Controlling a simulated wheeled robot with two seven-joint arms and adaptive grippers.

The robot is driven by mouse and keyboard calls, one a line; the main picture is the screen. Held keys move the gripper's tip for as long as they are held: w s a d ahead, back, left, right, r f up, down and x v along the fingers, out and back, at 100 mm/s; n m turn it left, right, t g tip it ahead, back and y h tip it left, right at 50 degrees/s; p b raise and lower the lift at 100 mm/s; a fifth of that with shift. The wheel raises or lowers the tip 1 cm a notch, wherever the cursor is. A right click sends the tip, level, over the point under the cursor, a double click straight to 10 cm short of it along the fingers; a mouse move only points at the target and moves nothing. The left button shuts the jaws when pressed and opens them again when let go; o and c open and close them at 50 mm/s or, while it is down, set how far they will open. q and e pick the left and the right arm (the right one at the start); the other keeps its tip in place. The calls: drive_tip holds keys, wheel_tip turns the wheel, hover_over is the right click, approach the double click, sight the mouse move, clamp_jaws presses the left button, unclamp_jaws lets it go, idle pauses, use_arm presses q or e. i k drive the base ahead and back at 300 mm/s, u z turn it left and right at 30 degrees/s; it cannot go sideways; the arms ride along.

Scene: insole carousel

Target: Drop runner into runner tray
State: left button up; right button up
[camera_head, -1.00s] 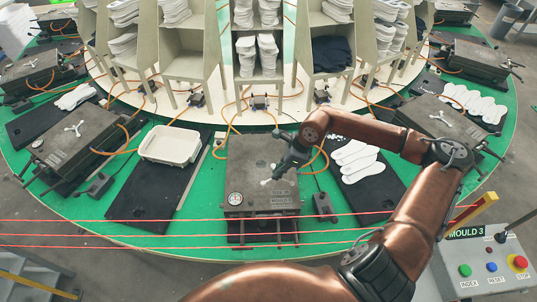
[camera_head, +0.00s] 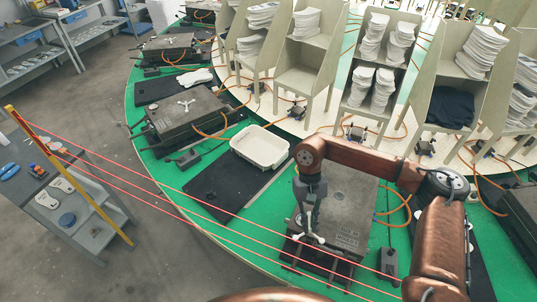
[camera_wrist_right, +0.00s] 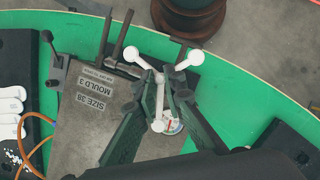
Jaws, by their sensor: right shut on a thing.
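The runner (camera_head: 308,232) is a small white three-armed piece with rounded ends. My right gripper (camera_head: 312,218) points down and is shut on it, over the front left part of the mould 3 block (camera_head: 345,205). In the right wrist view the runner (camera_wrist_right: 160,92) sits between the fingertips of my right gripper (camera_wrist_right: 160,85), its arms spread out past them. The runner tray (camera_head: 260,147) is a white, shallow, rectangular tray, left of and behind the gripper. It looks empty. My left gripper is not in view.
The tray stands on a black mat (camera_head: 222,187) on the green carousel. Another mould (camera_head: 188,112) with a three-armed white piece on top lies farther left. Shelf racks (camera_head: 310,55) stand behind. Red lines cross the front, from a yellow post (camera_head: 70,175). Orange hoses lie around the moulds.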

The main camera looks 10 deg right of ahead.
sight(263, 153)
drive_tip(key=u, duration=0.6)
drive_tip(key=i, duration=0.55)
drive_tip(key=u, duration=0.45)
drive_tip(key=i, duration=1.15)
drive_tip(key=z, duration=0.85)
